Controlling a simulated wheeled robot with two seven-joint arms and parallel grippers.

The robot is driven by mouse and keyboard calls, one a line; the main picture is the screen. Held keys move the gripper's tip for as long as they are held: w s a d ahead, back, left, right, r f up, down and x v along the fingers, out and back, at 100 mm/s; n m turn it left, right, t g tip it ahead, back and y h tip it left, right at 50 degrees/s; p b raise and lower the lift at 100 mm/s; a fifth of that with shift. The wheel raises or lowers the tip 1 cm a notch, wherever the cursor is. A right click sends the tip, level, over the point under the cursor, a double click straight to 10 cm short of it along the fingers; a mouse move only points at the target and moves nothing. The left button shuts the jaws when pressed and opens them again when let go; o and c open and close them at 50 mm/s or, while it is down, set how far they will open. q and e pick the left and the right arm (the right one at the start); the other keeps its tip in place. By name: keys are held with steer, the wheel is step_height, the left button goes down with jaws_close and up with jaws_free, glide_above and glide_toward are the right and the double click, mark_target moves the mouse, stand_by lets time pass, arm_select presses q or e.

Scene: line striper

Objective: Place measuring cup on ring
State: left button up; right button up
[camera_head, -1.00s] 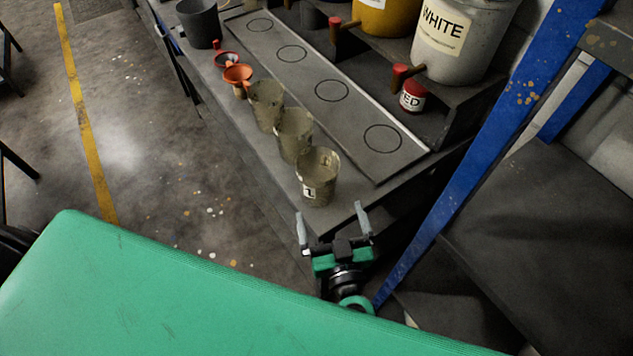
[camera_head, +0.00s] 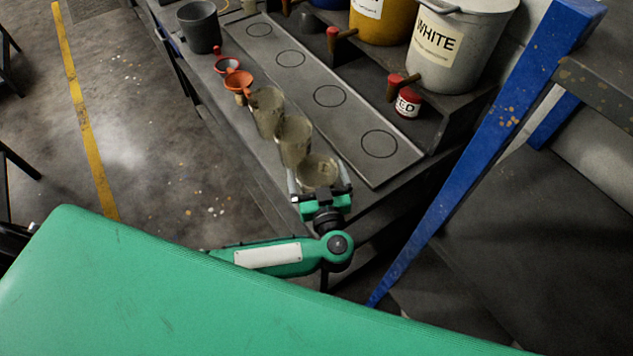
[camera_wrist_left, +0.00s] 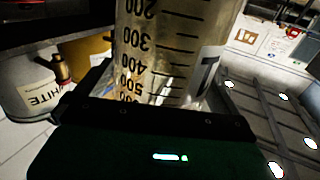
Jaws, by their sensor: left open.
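The nearest measuring cup (camera_head: 318,165), clear and yellowish, stands upright at the front of the bench. My left gripper (camera_head: 318,175) is open, with a finger on either side of this cup; I cannot tell whether they touch it. In the left wrist view the cup's scale (camera_wrist_left: 165,45) fills the middle, close to the jaws. Two similar cups stand behind it, the middle one (camera_head: 293,141) and the far one (camera_head: 267,111). A dark board (camera_head: 352,143) carries several drawn rings; the nearest ring (camera_head: 379,143) and the others show empty. My right gripper is not in view.
Orange funnels (camera_head: 239,83) and a dark grey cup (camera_head: 200,27) stand farther along the bench. A blue post (camera_head: 470,150) slants at the right.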

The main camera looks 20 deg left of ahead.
arm_select(q)
steer(key=shift+w+a, duration=0.1)
steer(key=shift+w, duration=0.1)
steer(key=c, duration=1.1)
steer(key=shift+c, duration=0.2)
steer(key=shift+r, duration=0.15)
